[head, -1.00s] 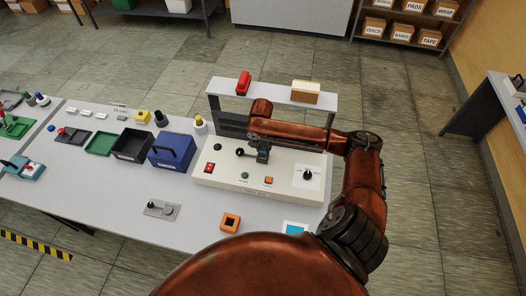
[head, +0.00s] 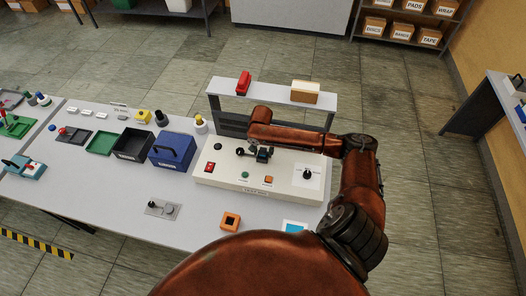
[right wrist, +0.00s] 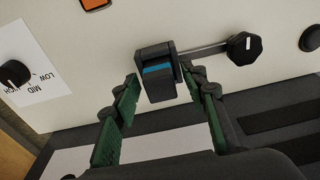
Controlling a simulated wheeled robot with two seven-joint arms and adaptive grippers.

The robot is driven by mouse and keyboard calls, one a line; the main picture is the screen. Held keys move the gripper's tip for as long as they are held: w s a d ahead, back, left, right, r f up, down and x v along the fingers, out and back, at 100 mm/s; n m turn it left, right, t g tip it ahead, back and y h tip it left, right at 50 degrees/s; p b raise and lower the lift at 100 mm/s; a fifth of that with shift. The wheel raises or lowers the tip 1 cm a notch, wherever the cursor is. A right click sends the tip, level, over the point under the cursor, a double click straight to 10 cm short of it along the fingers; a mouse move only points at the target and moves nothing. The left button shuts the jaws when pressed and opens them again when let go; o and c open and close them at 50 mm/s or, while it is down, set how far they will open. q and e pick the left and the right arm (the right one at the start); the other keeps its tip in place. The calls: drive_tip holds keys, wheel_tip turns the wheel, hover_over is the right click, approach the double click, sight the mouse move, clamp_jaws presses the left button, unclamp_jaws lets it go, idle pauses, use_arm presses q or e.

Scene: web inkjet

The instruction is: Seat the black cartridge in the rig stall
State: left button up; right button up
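A black block with a blue band, which looks like the black cartridge (right wrist: 158,72), stands at the white rig panel (right wrist: 75,45). In the head view a dark block (head: 265,155) shows at the same place on the rig (head: 228,179). Dark parts around it look like the stall, but I cannot tell where the block ends and the stall begins, or how deep it sits. My right gripper (right wrist: 167,86) has its green-padded fingers apart, one on each side of the block, with gaps showing. In the head view my right gripper (head: 259,151) is small and partly hidden. My left gripper is out of view.
A lever with a black knob (right wrist: 243,48) reaches out beside the block. A dial (head: 307,174) and coloured buttons are on the rig. A shelf (head: 272,92) bridges behind it. A blue box (head: 171,150) and black bin (head: 130,145) stand left.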

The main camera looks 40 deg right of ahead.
sight(262, 152)
wheel_tip(262, 152, up, 12)
drive_tip(key=a+b, duration=0.1)
drive_tip(key=shift+s, duration=0.45)
drive_tip(key=shift+r, duration=0.2)
idle(0.4)
